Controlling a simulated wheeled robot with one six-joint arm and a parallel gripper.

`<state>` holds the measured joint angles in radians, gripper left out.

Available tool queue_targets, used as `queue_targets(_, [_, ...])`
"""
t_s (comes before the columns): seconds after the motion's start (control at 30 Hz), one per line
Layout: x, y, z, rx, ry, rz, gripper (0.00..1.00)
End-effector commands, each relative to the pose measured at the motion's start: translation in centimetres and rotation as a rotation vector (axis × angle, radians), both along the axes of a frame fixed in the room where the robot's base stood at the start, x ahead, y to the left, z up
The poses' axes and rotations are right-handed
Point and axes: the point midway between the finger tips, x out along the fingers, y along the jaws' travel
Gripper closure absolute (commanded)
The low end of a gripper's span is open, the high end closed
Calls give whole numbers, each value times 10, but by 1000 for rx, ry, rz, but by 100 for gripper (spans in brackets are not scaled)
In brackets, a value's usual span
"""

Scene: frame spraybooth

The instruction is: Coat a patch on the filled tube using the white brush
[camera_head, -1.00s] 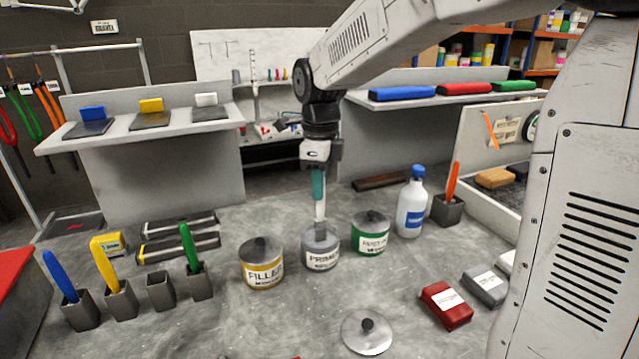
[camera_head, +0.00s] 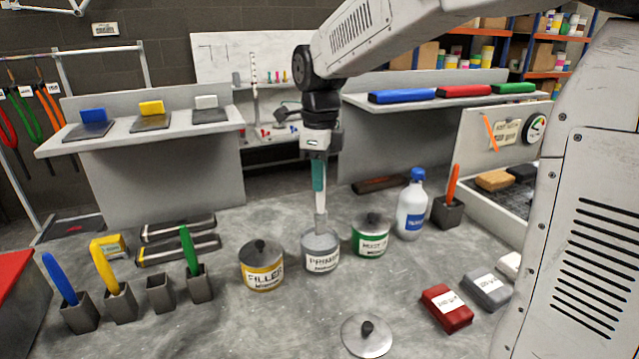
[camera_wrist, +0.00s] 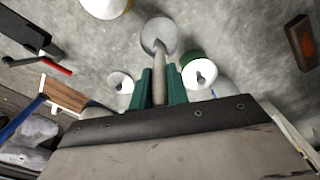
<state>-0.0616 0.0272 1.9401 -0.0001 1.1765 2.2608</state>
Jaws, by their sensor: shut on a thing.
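My gripper (camera_head: 319,188) is shut on the white brush (camera_head: 320,203), which hangs upright, bristles down. The brush's lower end is at the mouth of the open grey primer can (camera_head: 322,262); I cannot tell how far it is inside. In the wrist view the brush (camera_wrist: 159,78) runs between the teal fingers toward a round grey surface. Two dark tubes (camera_head: 178,248) lie on a rack at the left of the table; I cannot tell whether either is the filled tube.
A lidded filler can (camera_head: 262,266) and green-labelled can (camera_head: 370,238) flank the primer can. A loose lid (camera_head: 366,338) lies in front. A white bottle (camera_head: 411,208) stands right. Brush holders stand left, one empty (camera_head: 160,294). Red and grey blocks (camera_head: 446,309) lie front right.

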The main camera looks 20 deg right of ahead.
Motion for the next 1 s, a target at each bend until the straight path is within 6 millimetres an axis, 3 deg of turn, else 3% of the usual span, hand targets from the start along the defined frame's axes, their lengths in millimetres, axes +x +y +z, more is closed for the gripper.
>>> queue_targets(0.5, [0,0,40,0,-2,0,100])
queue_targets(1.0, [0,0,43,0,-2,0,100])
